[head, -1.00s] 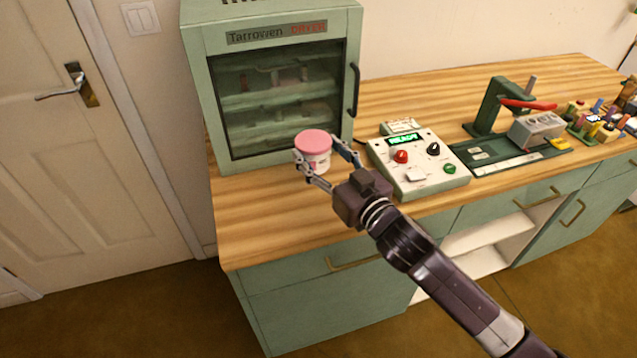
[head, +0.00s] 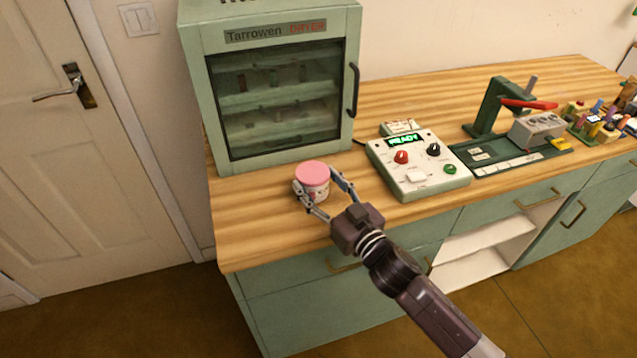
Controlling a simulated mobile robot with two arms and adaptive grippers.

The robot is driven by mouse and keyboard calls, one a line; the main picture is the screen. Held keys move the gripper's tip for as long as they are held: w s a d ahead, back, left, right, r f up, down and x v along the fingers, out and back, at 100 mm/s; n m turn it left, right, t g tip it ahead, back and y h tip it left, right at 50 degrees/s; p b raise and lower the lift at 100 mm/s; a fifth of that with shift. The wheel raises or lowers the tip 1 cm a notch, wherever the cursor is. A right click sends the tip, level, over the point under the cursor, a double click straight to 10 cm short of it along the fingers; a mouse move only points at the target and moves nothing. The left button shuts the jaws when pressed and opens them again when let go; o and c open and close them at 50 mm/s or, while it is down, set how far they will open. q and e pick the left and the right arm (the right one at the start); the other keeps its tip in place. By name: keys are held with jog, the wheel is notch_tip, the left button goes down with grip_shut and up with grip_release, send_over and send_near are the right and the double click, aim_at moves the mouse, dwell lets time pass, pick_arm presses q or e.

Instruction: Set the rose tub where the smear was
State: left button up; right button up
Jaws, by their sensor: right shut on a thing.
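The rose tub (head: 313,173) is a small white tub with a pink lid. It is upright, in front of the dryer at the left part of the wooden counter (head: 255,225). My right gripper (head: 326,189) is shut on the tub, with one finger on each side of it. I cannot tell whether the tub's base touches the counter. No smear shows on the visible counter. My left gripper is not in view.
The green dryer (head: 192,75) with a glass door stands behind the tub. A control box (head: 418,182) with knobs and a lit display is to the right. A green press (head: 487,108) and several small colored items stand farther right. The counter's front left is clear.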

jog(key=o, duration=1.3)
jog(key=shift+f, duration=0.1)
jog(key=shift+o, duration=0.6)
jog(key=b+v, duration=0.1)
jog(key=v, duration=0.9)
jog(key=shift+s+d, duration=0.2)
jog(key=shift+s, duration=0.05)
jog(key=shift+v, duration=0.75)
